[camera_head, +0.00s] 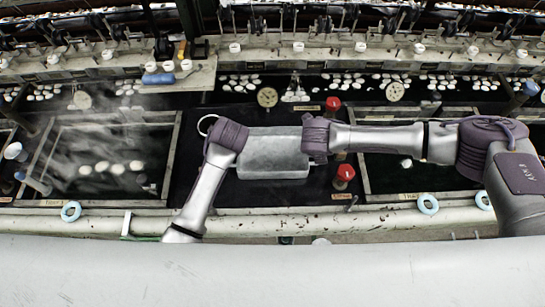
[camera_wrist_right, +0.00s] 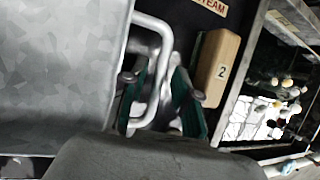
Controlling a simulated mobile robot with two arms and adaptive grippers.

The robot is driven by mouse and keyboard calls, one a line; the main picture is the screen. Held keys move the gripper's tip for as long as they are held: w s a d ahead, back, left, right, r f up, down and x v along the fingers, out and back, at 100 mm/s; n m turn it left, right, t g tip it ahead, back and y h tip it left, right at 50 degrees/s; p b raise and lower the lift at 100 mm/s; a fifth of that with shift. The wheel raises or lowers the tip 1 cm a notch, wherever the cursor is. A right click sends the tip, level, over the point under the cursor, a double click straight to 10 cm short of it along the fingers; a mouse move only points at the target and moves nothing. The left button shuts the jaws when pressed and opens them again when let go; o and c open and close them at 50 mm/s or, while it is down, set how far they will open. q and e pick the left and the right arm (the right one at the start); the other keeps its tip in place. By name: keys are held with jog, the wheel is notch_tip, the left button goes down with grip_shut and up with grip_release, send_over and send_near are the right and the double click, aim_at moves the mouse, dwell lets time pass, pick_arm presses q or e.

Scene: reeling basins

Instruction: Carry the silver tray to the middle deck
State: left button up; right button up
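The silver tray (camera_head: 275,155), a grey metal box shape, sits in the middle of the head view over a dark basin, between my two wrists. It fills the left of the right wrist view (camera_wrist_right: 55,70), with a pale loop handle (camera_wrist_right: 165,65) on its side. My right gripper (camera_wrist_right: 160,98) is open, its two green-padded fingers on either side of the handle's bar with gaps visible. In the head view its fingers are hidden under the wrist. My left wrist is at the tray's left end; its fingers are hidden. Whether the tray rests on something is unclear.
Two red-topped knobs (camera_head: 344,174) (camera_head: 333,105) stand right of the tray. A wooden block marked 2 (camera_wrist_right: 220,65) is close beside my right fingers. A basin with white cocoons (camera_head: 118,169) lies left. A pale rail (camera_head: 330,222) runs along the front; machinery lines the back.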

pick_arm(q)
jog(key=shift+d, duration=0.2)
pick_arm(e)
jog(key=shift+a, duration=0.25)
